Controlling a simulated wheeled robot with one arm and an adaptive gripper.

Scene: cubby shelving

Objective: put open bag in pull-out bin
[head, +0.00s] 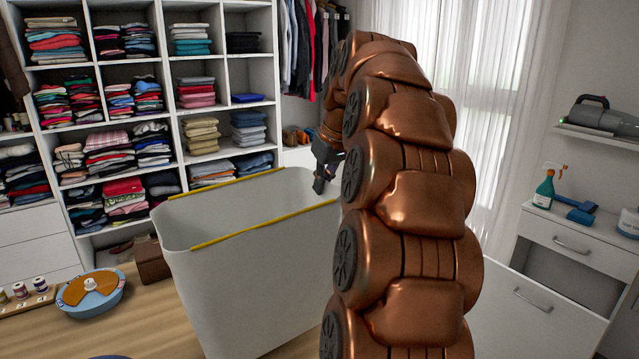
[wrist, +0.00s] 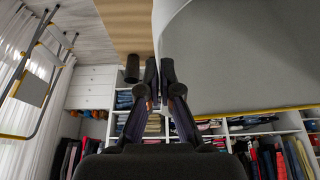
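The open bag (head: 250,285) is a large white, open-topped shape with yellow strips along two rim edges. It stands upright at the centre of the head view, grey inside, and fills the right of the wrist view (wrist: 240,60). My gripper (head: 319,186) is at its far right rim, partly behind my arm. In the wrist view its dark fingers (wrist: 159,75) are close together on the bag's edge; the exact contact is hard to see. A white front panel with a handle (head: 540,310), likely the pull-out bin, stands out from the cabinet at right; its inside is hidden.
Cubby shelving (head: 165,110) with folded clothes lines the back. A blue round tray (head: 90,292) and small jars (head: 28,290) are at lower left. A green spray bottle (head: 544,190) and blue brush (head: 580,210) are on the right cabinet. My copper arm blocks the middle right.

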